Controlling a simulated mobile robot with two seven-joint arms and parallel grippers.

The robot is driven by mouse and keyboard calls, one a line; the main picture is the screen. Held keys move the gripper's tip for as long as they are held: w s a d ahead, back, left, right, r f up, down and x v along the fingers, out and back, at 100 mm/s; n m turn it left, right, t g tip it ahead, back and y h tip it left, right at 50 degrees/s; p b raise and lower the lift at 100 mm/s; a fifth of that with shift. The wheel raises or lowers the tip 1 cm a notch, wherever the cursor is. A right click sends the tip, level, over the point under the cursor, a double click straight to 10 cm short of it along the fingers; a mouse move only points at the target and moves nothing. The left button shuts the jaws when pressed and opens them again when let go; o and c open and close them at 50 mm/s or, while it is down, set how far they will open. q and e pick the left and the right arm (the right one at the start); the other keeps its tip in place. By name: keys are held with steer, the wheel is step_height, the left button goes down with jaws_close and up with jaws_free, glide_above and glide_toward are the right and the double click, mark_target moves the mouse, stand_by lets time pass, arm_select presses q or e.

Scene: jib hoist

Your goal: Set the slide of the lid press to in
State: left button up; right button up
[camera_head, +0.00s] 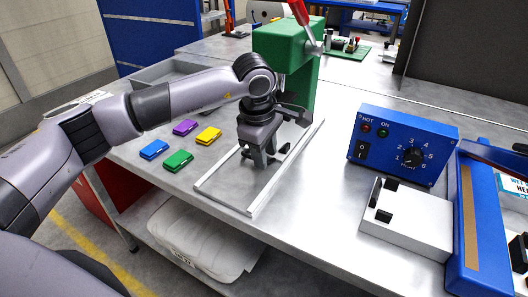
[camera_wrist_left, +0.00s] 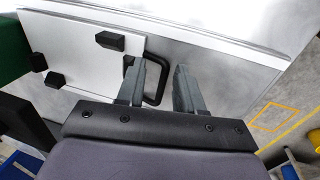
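The lid press (camera_head: 284,48) is a green stand with a red lever (camera_head: 303,18), at the back of the table. Its slide (camera_wrist_left: 75,40) is a pale plate with several black blocks and a black loop handle (camera_wrist_left: 160,80). The plate stands out in front of the green body, on a base (camera_head: 228,193) with raised rails. My left gripper (camera_head: 260,163) points down over the slide. In the left wrist view its fingers (camera_wrist_left: 162,70) are apart, with the handle's bar between them in the picture. Contact cannot be told. My right gripper is not in view.
Blue, green, purple and yellow blocks (camera_head: 179,160) lie left of the press. A grey tray (camera_head: 150,76) is behind them. A blue control box (camera_head: 402,146) and a white fixture (camera_head: 408,222) stand right. The rail base's front end is clear.

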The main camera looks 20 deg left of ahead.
arm_select(q)
steer(key=shift+s+r, duration=0.1)
steer(key=v, duration=0.7)
stand_by(0.5)
